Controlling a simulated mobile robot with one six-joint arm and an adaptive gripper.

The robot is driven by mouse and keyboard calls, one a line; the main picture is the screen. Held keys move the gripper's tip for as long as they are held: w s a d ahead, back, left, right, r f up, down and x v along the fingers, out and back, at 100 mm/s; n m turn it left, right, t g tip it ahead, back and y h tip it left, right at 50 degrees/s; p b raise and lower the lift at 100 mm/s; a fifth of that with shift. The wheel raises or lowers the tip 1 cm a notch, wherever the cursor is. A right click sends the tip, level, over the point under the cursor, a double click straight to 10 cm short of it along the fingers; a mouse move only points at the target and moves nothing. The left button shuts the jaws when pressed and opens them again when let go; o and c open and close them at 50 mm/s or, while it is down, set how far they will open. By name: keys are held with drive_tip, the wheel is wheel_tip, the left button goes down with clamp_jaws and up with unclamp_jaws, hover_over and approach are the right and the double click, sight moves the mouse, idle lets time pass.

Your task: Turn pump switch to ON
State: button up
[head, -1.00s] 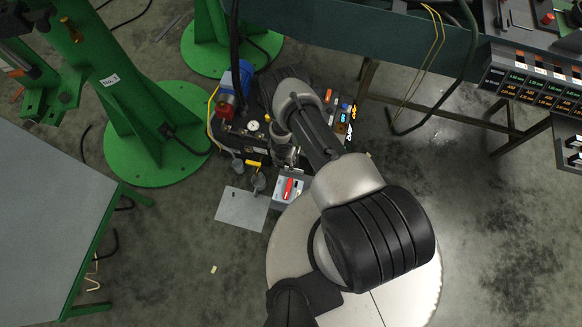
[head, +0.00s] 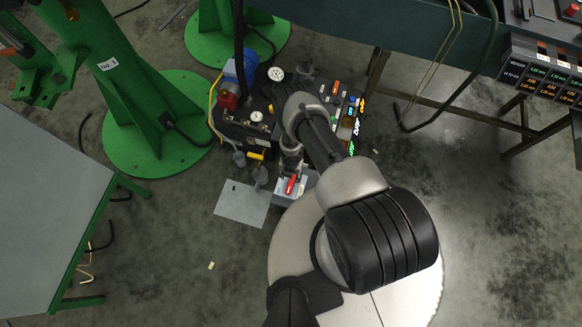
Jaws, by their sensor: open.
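A grey box with a red switch handle (head: 291,184) on top stands at the front of the pump unit, close to my base. It looks like the pump switch, but its label and ON/OFF marks are too small to read. My gripper (head: 291,167) hangs at the end of the bent arm, just behind the red handle in the picture. It is open and I see nothing held in it. The fingers are small and partly hidden by my wrist, so I cannot tell whether they touch the handle.
The pump unit carries a blue motor (head: 240,70), gauges (head: 275,74) and a row of coloured controls (head: 350,112). A grey plate (head: 241,204) lies on the floor to the left. Green stands (head: 150,130) and a grey table (head: 50,200) are further left. Open floor lies to the right.

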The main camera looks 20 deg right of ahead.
sight(291, 182)
wheel_tip(291, 182, down, 10)
drive_tip(key=b, duration=0.9)
clamp_jaws()
